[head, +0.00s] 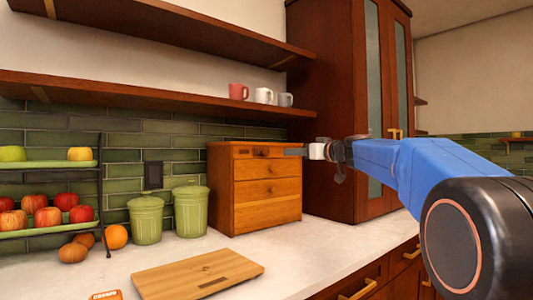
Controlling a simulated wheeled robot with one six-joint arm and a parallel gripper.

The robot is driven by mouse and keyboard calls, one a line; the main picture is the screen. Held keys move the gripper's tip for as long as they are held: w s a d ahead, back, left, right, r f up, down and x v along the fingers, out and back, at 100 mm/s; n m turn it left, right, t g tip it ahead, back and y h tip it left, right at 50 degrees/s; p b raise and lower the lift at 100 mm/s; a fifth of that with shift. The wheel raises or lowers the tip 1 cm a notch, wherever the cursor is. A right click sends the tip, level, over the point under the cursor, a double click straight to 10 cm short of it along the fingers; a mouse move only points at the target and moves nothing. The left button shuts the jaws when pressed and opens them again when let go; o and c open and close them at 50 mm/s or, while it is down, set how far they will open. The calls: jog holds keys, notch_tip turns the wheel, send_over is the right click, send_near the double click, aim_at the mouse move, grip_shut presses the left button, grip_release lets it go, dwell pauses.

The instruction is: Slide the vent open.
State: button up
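A wooden box with drawer fronts (267,190) stands on the counter against the green tiled wall. A dark slotted strip (262,152) runs along the top of its front; it may be the vent, but it is too small to tell for sure or to see how far open it is. My gripper (292,152) reaches in from the right and points left, with its tips at the upper right of the box front. I cannot tell whether it touches the box, or whether its fingers are apart.
Two green lidded canisters (190,211) stand left of the box. A fruit rack (50,163) is at far left. A cutting board (197,275) lies in front. A tall cabinet (345,110) stands behind my gripper on the right. A shelf (150,95) with mugs hangs above.

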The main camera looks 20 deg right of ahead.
send_near(265, 151)
jog(key=x, duration=0.8)
jog(key=shift+w, duration=0.3)
jog(key=shift+c, duration=0.3)
